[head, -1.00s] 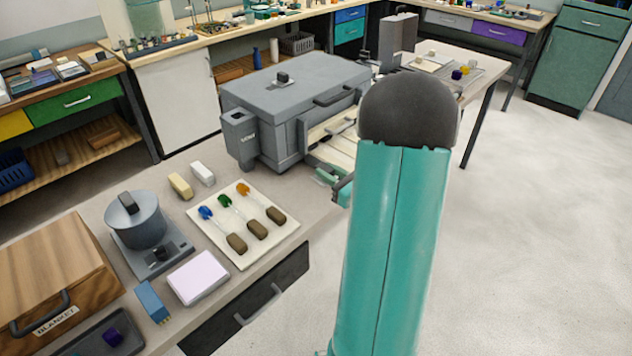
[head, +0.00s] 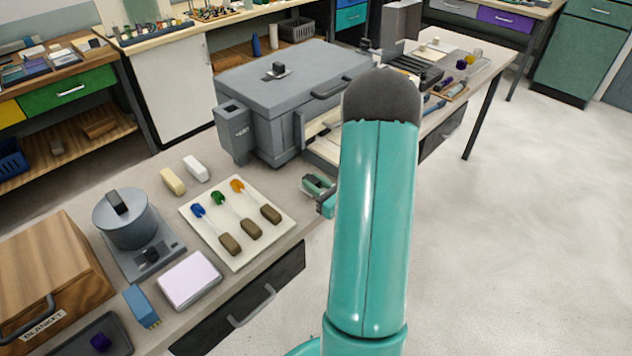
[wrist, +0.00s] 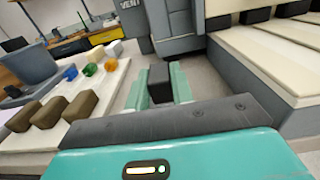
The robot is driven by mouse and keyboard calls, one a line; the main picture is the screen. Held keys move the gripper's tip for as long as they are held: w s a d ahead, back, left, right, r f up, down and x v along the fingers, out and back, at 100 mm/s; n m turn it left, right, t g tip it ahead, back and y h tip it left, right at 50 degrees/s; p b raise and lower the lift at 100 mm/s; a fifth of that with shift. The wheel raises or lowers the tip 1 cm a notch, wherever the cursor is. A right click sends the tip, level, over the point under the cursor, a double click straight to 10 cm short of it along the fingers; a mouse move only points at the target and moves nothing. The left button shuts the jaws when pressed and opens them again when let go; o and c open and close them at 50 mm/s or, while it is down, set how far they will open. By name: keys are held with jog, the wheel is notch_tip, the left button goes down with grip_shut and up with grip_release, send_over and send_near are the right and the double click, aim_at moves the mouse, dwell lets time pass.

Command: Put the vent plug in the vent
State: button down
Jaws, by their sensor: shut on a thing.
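The vent appears to be the grey box marked VENT (head: 235,134) on the left side of the grey kiln (head: 290,85). Its lettered face shows at the top of the wrist view (wrist: 131,8). My gripper (head: 316,186) is low over the bench edge, in front of the kiln and right of the rod tray. In the wrist view its teal fingers (wrist: 159,86) are shut on a dark grey block, apparently the vent plug (wrist: 159,82). The plug is apart from the vent, which lies ahead and to the left.
A pale tray (head: 190,212) with blue, green and orange glass rods lies left of my gripper. A cream block (head: 173,181) and a white block (head: 195,168) lie behind it. A grey pot (head: 122,220) stands farther left. Bench between tray and kiln is clear.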

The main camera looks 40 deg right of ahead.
jog(key=shift+d+f, duration=0.15)
jog(key=shift+f, duration=0.25)
jog(key=c, duration=1.2)
grip_release()
jog(key=shift+r, duration=0.1)
